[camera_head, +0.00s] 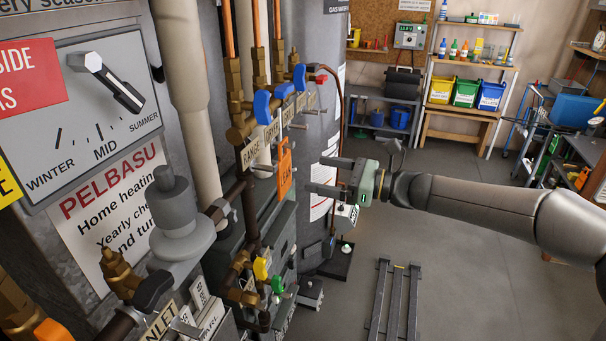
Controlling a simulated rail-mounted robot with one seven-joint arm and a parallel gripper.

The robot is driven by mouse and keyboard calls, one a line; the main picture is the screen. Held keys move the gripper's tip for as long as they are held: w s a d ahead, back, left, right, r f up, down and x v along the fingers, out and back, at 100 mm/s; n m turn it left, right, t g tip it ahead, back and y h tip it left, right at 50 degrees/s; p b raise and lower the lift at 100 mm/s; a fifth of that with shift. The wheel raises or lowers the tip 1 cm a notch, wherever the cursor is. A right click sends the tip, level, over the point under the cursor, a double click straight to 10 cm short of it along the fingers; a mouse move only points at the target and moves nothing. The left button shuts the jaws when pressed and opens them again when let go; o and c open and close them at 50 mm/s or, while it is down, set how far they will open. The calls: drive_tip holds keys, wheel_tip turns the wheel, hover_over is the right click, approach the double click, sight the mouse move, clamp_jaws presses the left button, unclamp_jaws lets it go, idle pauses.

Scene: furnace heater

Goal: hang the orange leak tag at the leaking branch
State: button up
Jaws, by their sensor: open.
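The orange leak tag (285,174), lettered LEAK, hangs upright beside the gas manifold. Its narrow top is near the labelled branches; I cannot tell exactly what it hangs on. Three branches have blue valve handles (262,106). White labels hang below them, the nearest reading RANGE (250,153), the middle one apparently DRYER (271,131), and the third (288,114) too small to read. No leak is visible at any branch. My gripper (316,175) is open and empty, just right of the tag, its two fingers pointing left toward it with a small gap.
A grey panel with a season dial (105,80) and a pale vertical pipe (187,90) fill the left. Yellow (260,268) and green (277,284) valve handles sit below the tag. A grey tank (320,40) stands behind. Floor on the right is mostly clear around a metal rack (394,298).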

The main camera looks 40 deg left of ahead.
drive_tip(key=b+v, duration=0.1)
drive_tip(key=v, duration=0.9)
drive_tip(key=shift+d, duration=0.3)
drive_tip(key=s+d+f+n+t+h, duration=0.2)
drive_tip(key=s+d+f+n+h, duration=0.5)
drive_tip(key=s+d+f+h, duration=0.4)
drive_tip(key=s+d+f+n+t+h, duration=0.2)
drive_tip(key=s+d, duration=0.4)
drive_tip(key=d, duration=0.6)
drive_tip(key=s+d+f+n+t+h, duration=0.1)
drive_tip(key=s+d+f+n+h, duration=0.2)
drive_tip(key=d, duration=1)
drive_tip(key=s+n+h, duration=0.1)
drive_tip(key=s+n, duration=0.1)
drive_tip(key=s, duration=0.1)
drive_tip(key=shift+s+n+t, duration=0.25)
drive_tip(key=shift+n+t, duration=0.15)
